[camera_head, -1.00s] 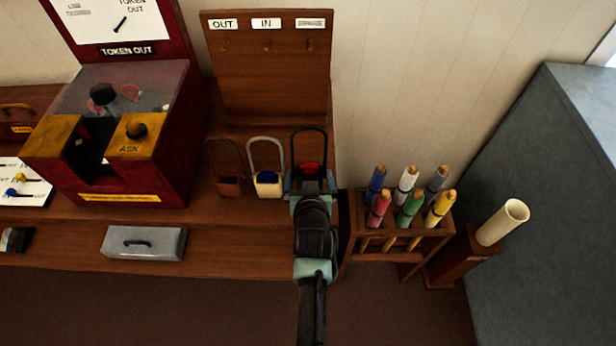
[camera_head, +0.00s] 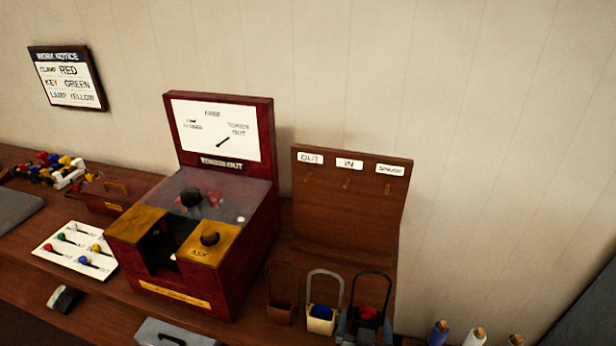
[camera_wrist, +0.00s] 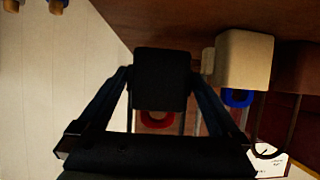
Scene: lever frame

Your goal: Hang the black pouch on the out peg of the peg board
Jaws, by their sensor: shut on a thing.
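The black pouch (camera_head: 371,276) has a tall loop handle and a red item in its mouth. It is the rightmost of three pouches at the foot of the peg board (camera_head: 345,225). My gripper (camera_head: 367,328) is at its body, low in the head view and partly cut off by the frame edge. In the wrist view the black pouch (camera_wrist: 162,80) sits between the fingers of my gripper (camera_wrist: 160,85), shut on its sides. Whether it is lifted is unclear. The out peg (camera_head: 308,178) is the leftmost, under the OUT label, and looks bare.
A cream pouch (camera_head: 320,325) with a blue item stands close left of the black one, with a brown pouch (camera_head: 279,313) beyond it. The red token box (camera_head: 222,290) stands left of the board. Coloured rolls (camera_head: 475,338) stand to the right.

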